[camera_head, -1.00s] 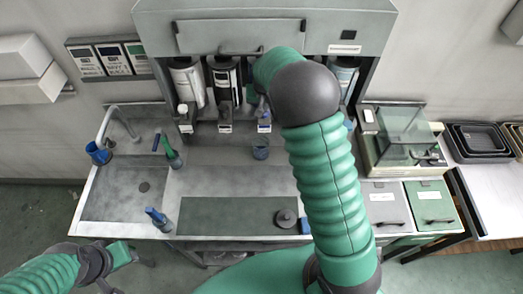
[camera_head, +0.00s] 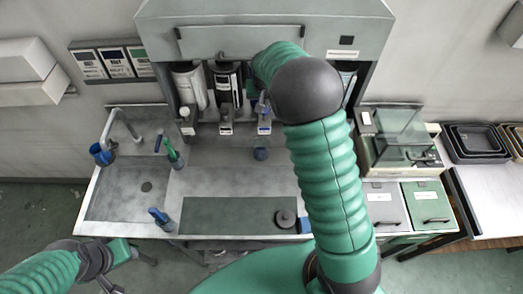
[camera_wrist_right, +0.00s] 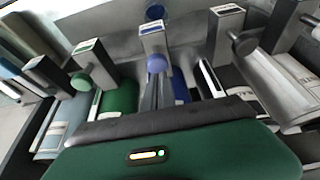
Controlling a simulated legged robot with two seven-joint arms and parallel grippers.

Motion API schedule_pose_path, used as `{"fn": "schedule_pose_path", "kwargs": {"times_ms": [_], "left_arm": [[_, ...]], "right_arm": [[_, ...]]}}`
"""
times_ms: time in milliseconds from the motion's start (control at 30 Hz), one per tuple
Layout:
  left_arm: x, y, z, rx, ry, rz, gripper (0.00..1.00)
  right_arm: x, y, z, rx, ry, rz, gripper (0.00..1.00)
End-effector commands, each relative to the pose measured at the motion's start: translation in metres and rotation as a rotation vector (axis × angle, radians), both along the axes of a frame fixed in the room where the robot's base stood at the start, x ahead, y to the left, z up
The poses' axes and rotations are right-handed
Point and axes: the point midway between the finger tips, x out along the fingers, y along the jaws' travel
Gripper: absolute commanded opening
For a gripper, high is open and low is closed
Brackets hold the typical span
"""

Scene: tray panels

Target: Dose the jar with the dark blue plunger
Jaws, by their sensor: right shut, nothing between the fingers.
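The dark blue plunger (camera_wrist_right: 157,64) is a round blue knob under a labelled block, centred in the right wrist view. Its label (camera_head: 264,128) shows in the head view, beside my right arm. My right gripper (camera_wrist_right: 165,94) is shut and empty, its fingertips just below the knob in the picture; I cannot tell whether they touch it. In the head view it is mostly hidden by my arm. A small bluish jar (camera_head: 260,154) stands on the counter below that dispenser. My left gripper (camera_head: 122,252) is low at the left, away from the bench; its jaws are unclear.
A green plunger (camera_wrist_right: 82,80) and grey ones (camera_wrist_right: 243,45) flank the blue one closely. A scale box (camera_head: 400,150) is right of the dispensers.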

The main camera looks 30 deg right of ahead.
Motion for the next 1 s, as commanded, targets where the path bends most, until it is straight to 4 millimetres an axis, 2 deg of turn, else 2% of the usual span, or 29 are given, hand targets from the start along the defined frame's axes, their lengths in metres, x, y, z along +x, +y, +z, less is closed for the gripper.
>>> {"fn": "schedule_pose_path", "kwargs": {"times_ms": [267, 800, 1000], "left_arm": [[0.000, 0.000, 0.001, 0.000, 0.000, 0.000, 0.36], [0.000, 0.000, 0.046, 0.000, 0.000, 0.000, 0.36], [0.000, 0.000, 0.045, 0.000, 0.000, 0.000, 0.36]], "right_arm": [[0.000, 0.000, 0.001, -0.001, -0.001, 0.000, 0.00], [0.000, 0.000, 0.061, -0.001, -0.002, 0.000, 0.00], [0.000, 0.000, 0.060, -0.001, -0.001, 0.000, 0.00]]}}
